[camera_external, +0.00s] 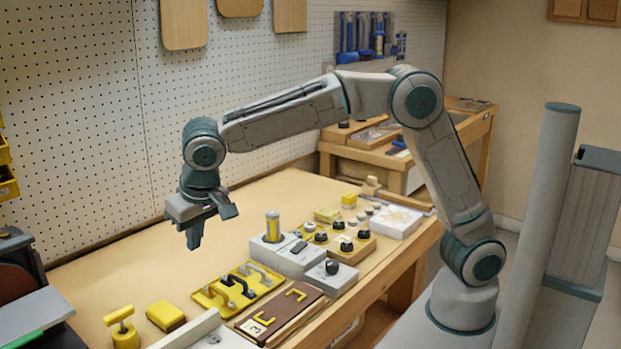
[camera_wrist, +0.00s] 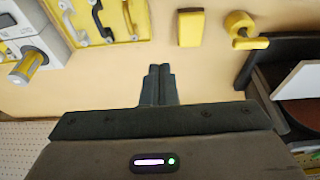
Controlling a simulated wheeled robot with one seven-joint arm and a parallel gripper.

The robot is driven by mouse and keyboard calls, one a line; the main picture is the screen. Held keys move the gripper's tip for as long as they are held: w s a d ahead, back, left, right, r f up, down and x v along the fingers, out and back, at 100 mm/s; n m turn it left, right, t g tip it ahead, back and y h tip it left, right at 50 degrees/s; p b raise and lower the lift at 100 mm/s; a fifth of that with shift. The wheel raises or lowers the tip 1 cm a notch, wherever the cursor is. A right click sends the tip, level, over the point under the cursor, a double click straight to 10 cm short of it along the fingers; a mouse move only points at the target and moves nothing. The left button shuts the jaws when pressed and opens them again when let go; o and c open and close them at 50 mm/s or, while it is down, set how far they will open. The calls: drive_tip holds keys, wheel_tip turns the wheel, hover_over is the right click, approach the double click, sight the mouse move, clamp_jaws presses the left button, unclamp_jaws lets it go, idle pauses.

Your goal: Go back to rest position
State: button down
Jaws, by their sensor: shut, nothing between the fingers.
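My gripper (camera_external: 194,238) hangs from the end of my raised arm, pointing down above the rear part of the wooden bench (camera_external: 115,285). In the wrist view my gripper (camera_wrist: 159,70) shows its two fingers pressed together with nothing between them. It is apart from every object on the bench. The bare bench top lies below the fingertips, and a yellow plate with handles (camera_wrist: 110,20) lies to the upper left in the wrist view.
A yellow plate with several handles (camera_external: 214,296), a brown board (camera_external: 262,325), grey blocks with a yellow cylinder (camera_external: 272,226) and a yellow block (camera_external: 165,314) stand along the bench front. A dark machine (camera_external: 20,262) is at far left. A pegboard wall (camera_external: 95,130) rises behind.

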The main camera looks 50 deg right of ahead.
drive_tip(key=s+d+r+p, duration=0.1)
drive_tip(key=s+d+r, duration=0.1)
drive_tip(key=d, duration=1.1)
drive_tip(key=s+d+r+p, duration=0.1)
drive_tip(key=d+r+p, duration=0.15)
drive_tip(key=d, duration=0.95)
drive_tip(key=s+d+f+p, duration=0.1)
drive_tip(key=s+d+f, duration=0.1)
drive_tip(key=s+d, duration=1.2)
drive_tip(key=shift+d+f+g, duration=0.2)
drive_tip(key=shift+f+g, duration=0.1)
drive_tip(key=shift+f, duration=0.1)
